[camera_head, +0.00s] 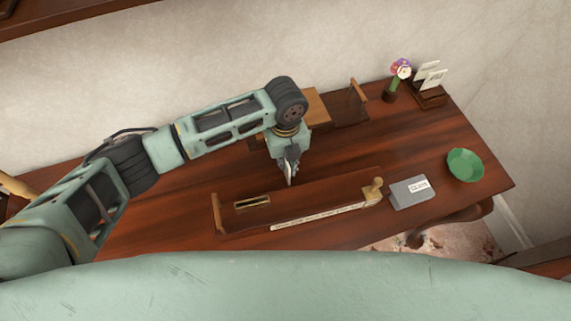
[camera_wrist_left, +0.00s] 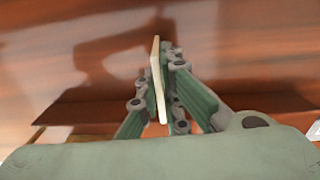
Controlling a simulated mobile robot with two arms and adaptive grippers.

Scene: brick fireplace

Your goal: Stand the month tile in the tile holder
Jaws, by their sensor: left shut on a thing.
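My left gripper (camera_head: 290,174) points down over the table, just behind the long wooden stand, and is shut on a thin cream tile. In the left wrist view the tile (camera_wrist_left: 158,78) stands on edge between the fingers and sticks out past their tips. Its face is seen nearly edge-on, so no print can be read. The long wooden stand (camera_head: 310,202) has a brass-rimmed slot (camera_head: 252,202) at its left, a pale lettered strip along its front and a brass knob at its right end. It looks like the tile holder. The tile is apart from the slot. My right gripper is not in view.
A grey box with a white label (camera_head: 409,192) sits right of the stand, and a green bowl (camera_head: 465,164) farther right. At the back are a wooden rack (camera_head: 345,105), a flower vase (camera_head: 390,94) and a card holder (camera_head: 428,95). The table's middle right is clear.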

